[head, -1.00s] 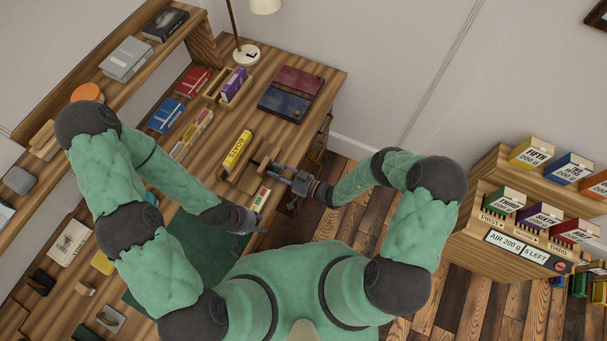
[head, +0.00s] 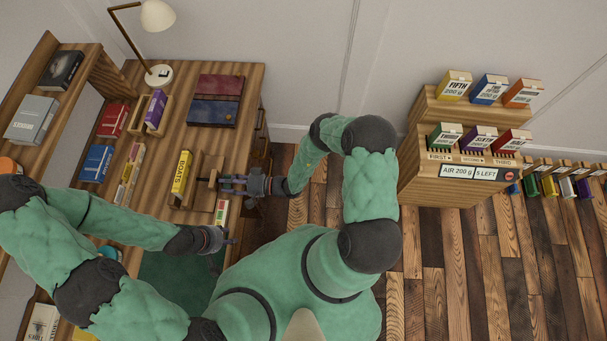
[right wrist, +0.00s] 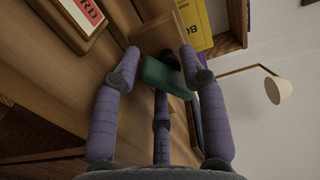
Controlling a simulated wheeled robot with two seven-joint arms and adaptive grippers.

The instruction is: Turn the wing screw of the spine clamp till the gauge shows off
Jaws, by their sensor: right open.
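The wooden spine clamp (head: 201,196) stands on the desk with the yellow BOATS book (head: 180,172) in it. In the right wrist view the clamp's wood block (right wrist: 157,38) is just ahead of a green wing screw (right wrist: 163,74). My right gripper (head: 224,183) is at the clamp's right side. Its fingers (right wrist: 160,58) are open, one on either side of the wing screw; contact is not clear. The gauge (head: 221,211) lies beside the clamp; its red part (right wrist: 86,10) shows letters "RD", and its reading is unclear. My left gripper (head: 222,243) is lower, apart from the clamp; its jaws are too small to judge.
A green mat (head: 175,275) lies near my left gripper. A wooden shelf (head: 425,185) with boxes stands at the right, with open floor between.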

